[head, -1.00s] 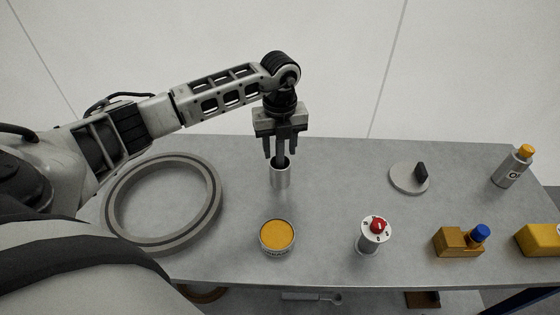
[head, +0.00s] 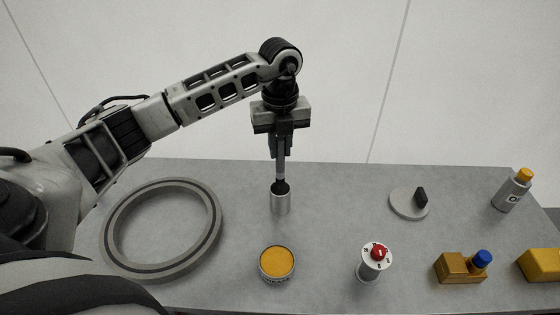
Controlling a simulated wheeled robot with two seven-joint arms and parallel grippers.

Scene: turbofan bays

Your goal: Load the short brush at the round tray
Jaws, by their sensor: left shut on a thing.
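My left gripper (head: 281,152) is above the metal cup, pointing down. It is shut on the upright short brush (head: 281,179), whose slim handle shows below the fingers. The brush's dark lower part is at the mouth of the small metal cup (head: 280,204); its tip is hidden, and I cannot tell how deep it sits. The likely round tray is a shallow round tin with an orange-yellow fill (head: 277,262), in front of the cup on the grey table. My right gripper is not in view.
A large grey ring (head: 212,222) lies at left on the table (head: 330,215). To the right are a red-knobbed cylinder (head: 374,266), a grey disc with a black upright (head: 405,205), a blue-capped brass block (head: 458,267), an orange-capped bottle (head: 512,193) and a yellow block (head: 540,264).

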